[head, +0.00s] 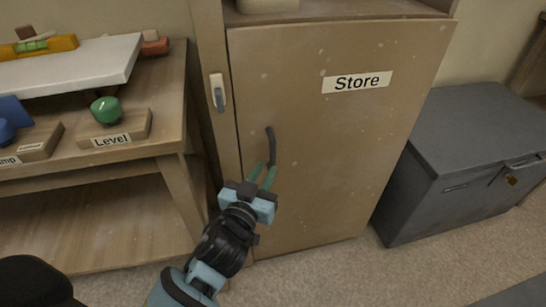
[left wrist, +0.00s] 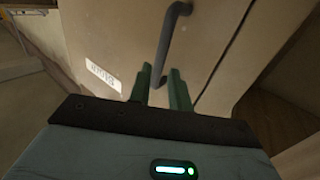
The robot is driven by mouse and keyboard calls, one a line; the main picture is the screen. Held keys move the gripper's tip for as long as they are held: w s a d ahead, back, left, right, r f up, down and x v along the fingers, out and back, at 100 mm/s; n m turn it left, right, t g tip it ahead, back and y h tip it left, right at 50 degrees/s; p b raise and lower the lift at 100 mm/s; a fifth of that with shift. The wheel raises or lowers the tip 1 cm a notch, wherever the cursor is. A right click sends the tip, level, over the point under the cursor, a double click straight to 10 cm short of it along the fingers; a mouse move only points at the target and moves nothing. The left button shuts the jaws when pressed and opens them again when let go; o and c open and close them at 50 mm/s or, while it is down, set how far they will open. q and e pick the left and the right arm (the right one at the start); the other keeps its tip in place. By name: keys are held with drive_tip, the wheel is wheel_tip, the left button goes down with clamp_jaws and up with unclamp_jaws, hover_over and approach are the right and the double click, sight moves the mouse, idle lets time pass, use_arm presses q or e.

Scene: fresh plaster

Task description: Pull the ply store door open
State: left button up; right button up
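The ply store door (head: 320,150) is a tan panel with a white "Store" label (head: 357,82). It appears shut in its frame. A dark, upright bar handle (head: 272,143) sits near its left edge. My left gripper (head: 265,169) is at the handle's lower end, its green fingers pointing up at it. In the left wrist view the handle (left wrist: 172,40) runs down toward the gap between the two fingers (left wrist: 160,70), which are apart. I cannot tell whether either finger touches the handle. My right gripper is not in view.
A small latch plate (head: 218,92) is on the frame left of the door. A wooden bench (head: 165,95) with a "Level" block (head: 115,131) stands at the left. A grey chest (head: 455,155) stands right of the door. Floor (head: 320,270) in front of the door is clear.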

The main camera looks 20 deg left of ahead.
sight(271, 159)
use_arm(q)
drive_tip(key=shift+w+b, duration=0.35)
drive_tip(key=shift+w, duration=2.6)
drive_tip(key=shift+c, duration=0.2)
clamp_jaws()
